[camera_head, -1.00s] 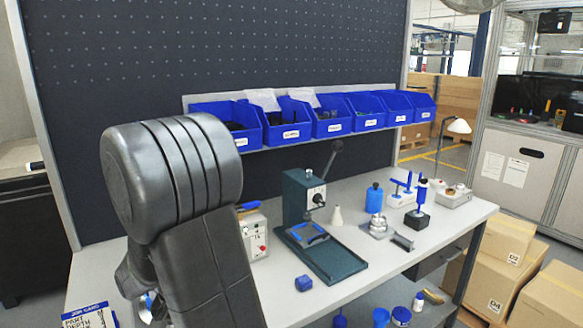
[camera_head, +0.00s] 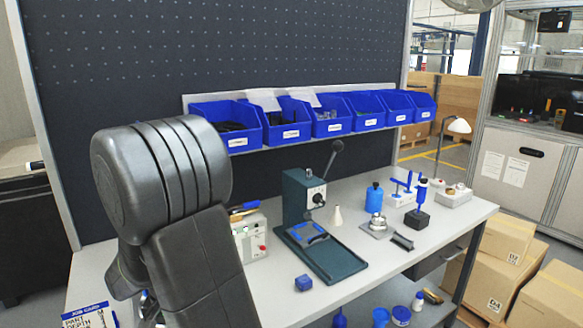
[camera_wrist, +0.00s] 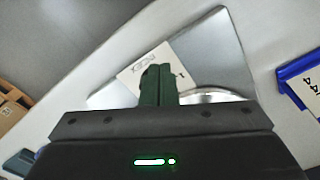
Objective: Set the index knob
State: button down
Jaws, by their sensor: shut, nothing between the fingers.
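The green press (camera_head: 300,205) stands on the bench in the head view. A dark round knob (camera_head: 317,197) sits on the pale plate on its head; its setting is too small to read. My gripper's dark green fingers (camera_wrist: 157,72) are shut and empty in the wrist view. They lie in front of a white marked plate (camera_wrist: 135,78) on a grey metal piece (camera_wrist: 222,45). A shiny curved rim (camera_wrist: 212,96) shows beside the fingers, partly hidden by my gripper. I cannot tell whether the fingers touch anything. In the head view my arm hides the fingers.
A job card (camera_head: 88,314) lies at the bench's near left. A control box (camera_head: 250,238) stands right of my arm. Blue bins (camera_head: 282,132) line the back. Bottle (camera_head: 374,197) and fixtures crowd the right.

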jog(key=shift+a, duration=0.25)
dwell(0.5)
jog(key=shift+s+a+r, duration=0.1)
jog(key=shift+s+a, duration=0.1)
jog(key=shift+s, duration=0.1)
notch_tip(320, 180, up, 6)
jog(key=p, duration=0.4)
jog(key=shift+p, duration=0.3)
